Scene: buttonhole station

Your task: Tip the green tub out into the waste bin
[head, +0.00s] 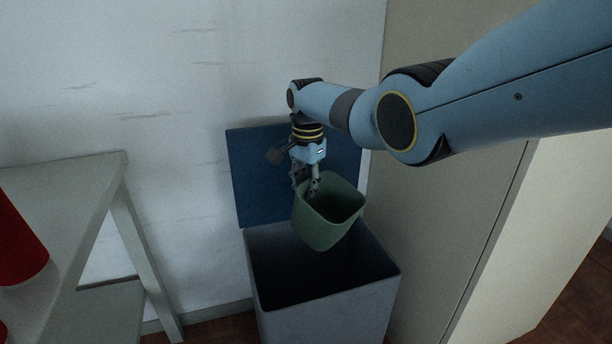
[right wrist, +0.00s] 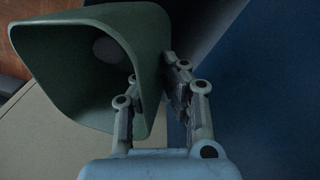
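The green tub (head: 327,228) hangs over the open mouth of the waste bin (head: 322,312), a grey box with its dark blue lid (head: 256,185) raised against the wall. My right gripper (head: 307,190) is shut on the tub's rim at the back left, one finger inside the wall and one outside. The tub's mouth faces mostly up, with a slight tilt. In the right wrist view the tub (right wrist: 152,40) shows a pale rounded patch inside; I cannot tell what it is. The inside of the bin is dark. My left gripper is out of view.
A grey table (head: 75,185) with a red object (head: 15,240) on it stands at the left. A tall beige cabinet (head: 450,215) stands close to the bin's right side. The white wall (head: 190,90) is behind the bin.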

